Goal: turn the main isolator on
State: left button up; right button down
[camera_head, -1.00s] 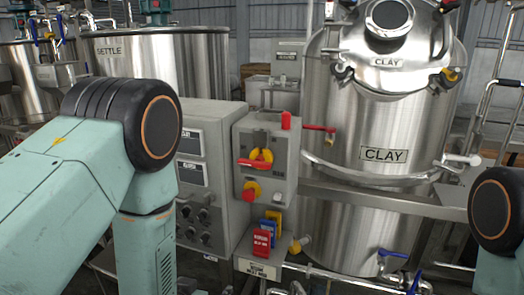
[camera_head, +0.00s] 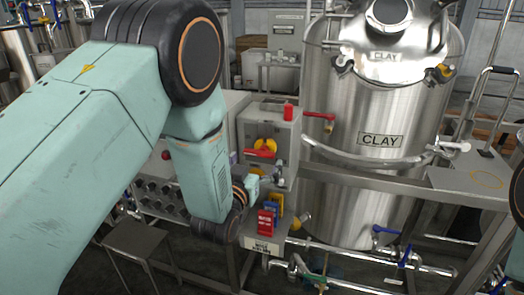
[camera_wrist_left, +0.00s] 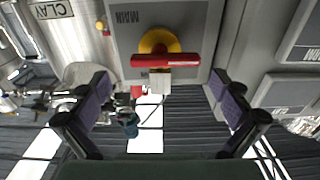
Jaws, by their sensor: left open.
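The main isolator is a grey box (camera_head: 282,122) with a red handle (camera_head: 259,153) on a yellow disc (camera_head: 266,144), left of the CLAY tank. In the left wrist view the red handle (camera_wrist_left: 165,60) lies crosswise over the yellow disc (camera_wrist_left: 158,41), beside an upside-down MAIN label (camera_wrist_left: 127,17). My left gripper (camera_head: 275,176) is just below the handle in the head view. In the left wrist view its open fingers (camera_wrist_left: 162,100) stand wide apart, apart from the handle, with nothing held. My right gripper is out of view.
A small metal stool (camera_head: 137,237) stands lower left.

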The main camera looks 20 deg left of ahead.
aim_at(258, 154)
pick_arm(q)
jog(key=w, duration=0.2)
jog(key=w+a, duration=0.1)
jog(key=shift+w, duration=0.6)
jog(key=shift+w+d, duration=0.15)
jog(key=shift+d, duration=0.2)
jog(key=shift+a, duration=0.3)
jog(key=c, duration=0.5)
jog(key=shift+d, duration=0.3)
jog(key=c, duration=0.4)
jog(key=shift+a, duration=0.15)
jog(key=shift+c, duration=0.9)
